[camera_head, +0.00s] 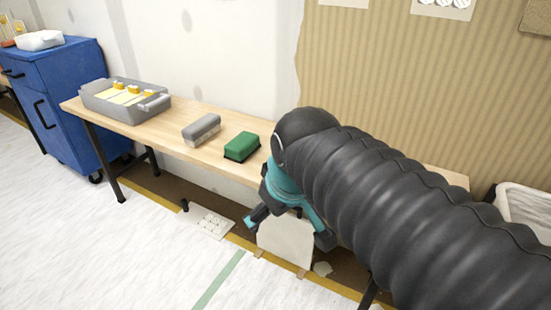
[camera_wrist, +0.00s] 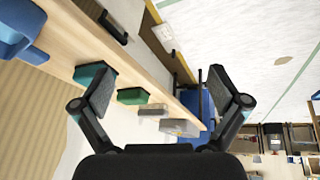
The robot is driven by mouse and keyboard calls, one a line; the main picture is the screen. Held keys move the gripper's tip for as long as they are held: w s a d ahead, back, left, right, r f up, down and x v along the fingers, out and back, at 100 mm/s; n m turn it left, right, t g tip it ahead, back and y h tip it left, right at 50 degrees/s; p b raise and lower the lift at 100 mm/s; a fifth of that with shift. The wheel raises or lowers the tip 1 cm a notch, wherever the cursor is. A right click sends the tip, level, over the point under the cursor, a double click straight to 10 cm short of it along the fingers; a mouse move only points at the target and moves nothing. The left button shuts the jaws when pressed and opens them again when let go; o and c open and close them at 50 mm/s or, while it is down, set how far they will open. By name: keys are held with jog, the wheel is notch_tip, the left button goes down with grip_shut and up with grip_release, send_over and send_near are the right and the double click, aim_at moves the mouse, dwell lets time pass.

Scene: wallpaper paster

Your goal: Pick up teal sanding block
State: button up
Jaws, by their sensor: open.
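The teal sanding block (camera_wrist: 89,71) shows in the wrist view as a teal block on the wooden table, partly covered by my left-hand finger. In the head view my arm hides that part of the table, and I cannot make the block out there. My gripper (camera_head: 287,231) is open and empty, in front of the table's edge in the head view. In the wrist view its two fingers stand wide apart around my gripper's middle (camera_wrist: 168,87), with nothing between the pads.
A green block (camera_head: 241,147) and a grey block (camera_head: 201,130) stand on the wooden table (camera_head: 185,152), left of my arm. A grey tray (camera_head: 118,108) is at its left end, beside a blue cabinet (camera_head: 75,130). A blue object (camera_wrist: 20,28) lies on the table.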

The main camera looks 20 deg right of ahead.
jog(key=w+d+r+n+g, duration=0.25)
jog(key=w+d+n, duration=0.25)
jog(key=w+n, duration=0.4)
jog(key=w+d+r+n+g, duration=0.1)
jog(key=w+d+r+n, duration=0.2)
jog(key=w+d+n, duration=0.5)
jog(key=w+d+f+n+g+b, duration=0.1)
jog(key=w+d+f+n+g, duration=0.1)
jog(key=w+n, duration=0.45)
jog(key=shift+m+t, duration=0.25)
jog(key=shift+m, duration=0.6)
jog(key=f, duration=0.2)
jog(key=w+f+b, duration=0.1)
jog(key=f, duration=0.2)
jog(key=w+f+b, duration=0.1)
jog(key=f, duration=0.1)
jog(key=shift+f, duration=0.35)
jog(key=shift+s+d+f+b, duration=0.1)
jog(key=shift+s+f+b, duration=0.15)
jog(key=shift+f, duration=1.1)
jog(key=shift+s+f+b, duration=0.15)
jog(key=shift+f+b, duration=0.1)
jog(key=shift+f, duration=1.05)
jog(key=c, duration=1.3)
